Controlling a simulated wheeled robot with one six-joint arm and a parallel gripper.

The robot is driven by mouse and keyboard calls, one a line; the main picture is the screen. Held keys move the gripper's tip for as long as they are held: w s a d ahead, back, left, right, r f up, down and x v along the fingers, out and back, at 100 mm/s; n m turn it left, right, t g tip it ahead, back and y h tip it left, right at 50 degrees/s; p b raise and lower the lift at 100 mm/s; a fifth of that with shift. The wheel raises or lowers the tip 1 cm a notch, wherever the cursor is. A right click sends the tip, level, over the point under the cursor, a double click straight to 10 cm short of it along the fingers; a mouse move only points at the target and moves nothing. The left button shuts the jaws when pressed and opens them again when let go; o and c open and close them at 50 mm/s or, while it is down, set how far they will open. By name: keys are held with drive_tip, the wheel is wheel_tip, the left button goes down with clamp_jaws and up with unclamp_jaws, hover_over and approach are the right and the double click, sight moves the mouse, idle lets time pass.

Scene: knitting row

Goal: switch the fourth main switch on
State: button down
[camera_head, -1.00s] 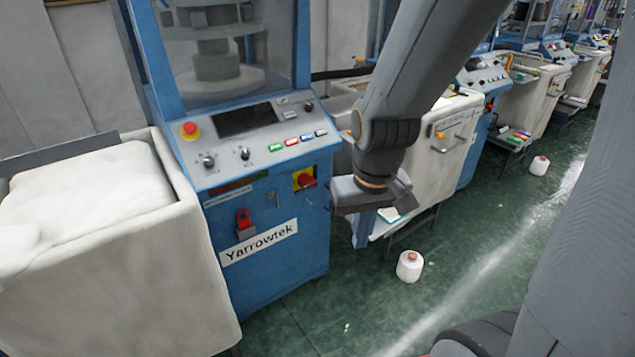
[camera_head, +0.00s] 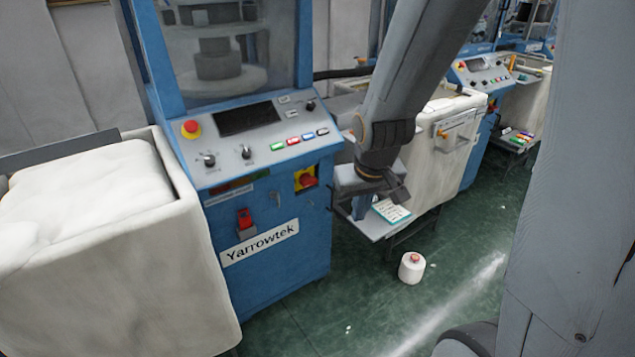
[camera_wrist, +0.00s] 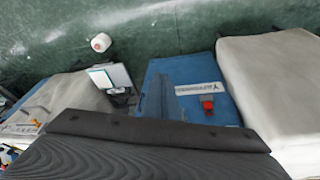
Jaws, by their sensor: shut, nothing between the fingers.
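A blue knitting machine (camera_head: 265,235) labelled Yarrowtek stands in front of me. Its main switch (camera_head: 306,178), a red knob on a yellow plate, sits on the upper right of its front; the knob's exact setting is too small to tell. A second blue machine (camera_head: 484,78) to the right has a small red and yellow switch, partly seen. The frames do not show which machine is fourth. My gripper (camera_head: 360,208) is shut and empty, pointing down, right of the near machine's switch and apart from it. In the wrist view the near machine (camera_wrist: 165,75) appears inverted, its switch hidden.
A padded white bin (camera_head: 110,260) stands left of the machine; another white bin (camera_head: 440,150) stands to the right. A low shelf with a green-edged card (camera_head: 391,211) is near my gripper. A yarn cone (camera_head: 411,267) stands on the green floor, otherwise mostly clear.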

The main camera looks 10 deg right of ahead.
drive_tip(key=w+d+f+n+t+y+b, duration=0.1)
drive_tip(key=w+f+t+y+b, duration=0.1)
drive_tip(key=w, duration=0.9)
drive_tip(key=w+d+f+n+t+y+b, duration=0.1)
drive_tip(key=w+f+t, duration=0.4)
drive_tip(key=w, duration=0.6)
drive_tip(key=w+d+f+n+t+y+b, duration=0.2)
drive_tip(key=w+f+b, duration=0.3)
drive_tip(key=w, duration=0.6)
drive_tip(key=shift+d+f+t+y, duration=0.5)
drive_tip(key=shift+f+t, duration=0.2)
drive_tip(key=shift+w, duration=0.1)
drive_tip(key=p, duration=0.2)
hover_over(308, 181)
drive_tip(key=s+d, duration=0.2)
drive_tip(key=d, duration=0.2)
wheel_tip(308, 181, down, 2)
drive_tip(key=shift+s+d+f, duration=0.1)
drive_tip(key=shift+f, duration=2.1)
